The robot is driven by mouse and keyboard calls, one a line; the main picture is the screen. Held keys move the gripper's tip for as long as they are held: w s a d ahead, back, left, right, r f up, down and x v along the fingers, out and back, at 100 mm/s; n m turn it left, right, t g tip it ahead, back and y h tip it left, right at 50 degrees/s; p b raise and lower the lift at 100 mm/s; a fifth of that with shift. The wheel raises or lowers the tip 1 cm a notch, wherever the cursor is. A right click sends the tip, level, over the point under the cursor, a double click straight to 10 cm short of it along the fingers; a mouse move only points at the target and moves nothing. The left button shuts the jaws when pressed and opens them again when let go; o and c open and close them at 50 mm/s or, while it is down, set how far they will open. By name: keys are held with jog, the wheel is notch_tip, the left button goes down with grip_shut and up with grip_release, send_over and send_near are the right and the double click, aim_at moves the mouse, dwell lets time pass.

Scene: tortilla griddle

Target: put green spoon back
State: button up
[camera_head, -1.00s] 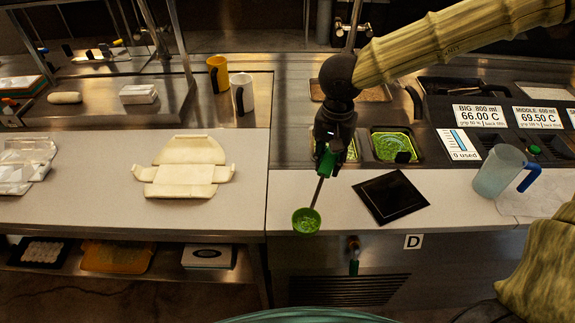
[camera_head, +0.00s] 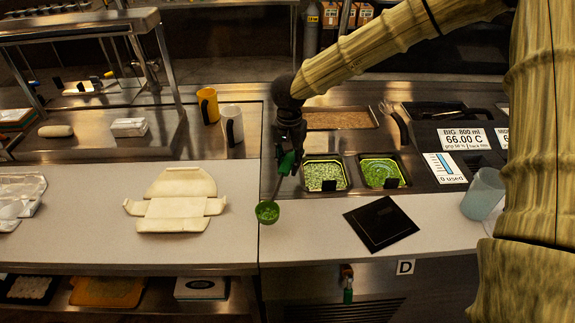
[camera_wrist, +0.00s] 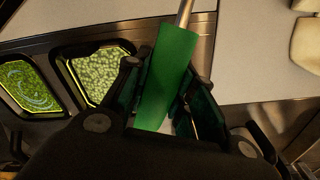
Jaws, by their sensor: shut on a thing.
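My gripper (camera_head: 289,160) is shut on the green handle of the green spoon. The green handle (camera_wrist: 167,75) fills the middle of the wrist view between the fingers. The spoon's bowl (camera_head: 267,212) is green and hangs low and to the left, over the counter seam; green content shows in it. Two pans of green food stand just right of my gripper: a paler left pan (camera_head: 325,175) and a brighter right pan (camera_head: 381,172). Both also show in the wrist view, the paler one (camera_wrist: 98,74) nearer the fingers and the brighter one (camera_wrist: 30,88) at the left.
An open folded carton (camera_head: 177,208) lies on the left counter. A black square plate (camera_head: 381,223) lies on the right counter, with a clear jug (camera_head: 482,194) beyond it. Yellow (camera_head: 208,105) and white (camera_head: 232,125) mugs stand behind. Bare counter separates carton and spoon.

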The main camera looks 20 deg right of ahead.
jog(key=shift+w+a, duration=0.1)
jog(key=shift+w, duration=0.55)
jog(key=shift+f+p, duration=0.65)
jog(key=shift+f, duration=1.15)
jog(key=shift+f, duration=0.35)
jog(key=o, duration=1)
jog(key=shift+r, duration=0.1)
notch_tip(320, 180, up, 12)
jog(key=shift+s+r+b, duration=0.15)
jog(key=shift+r+b, duration=0.1)
jog(key=shift+b, duration=0.75)
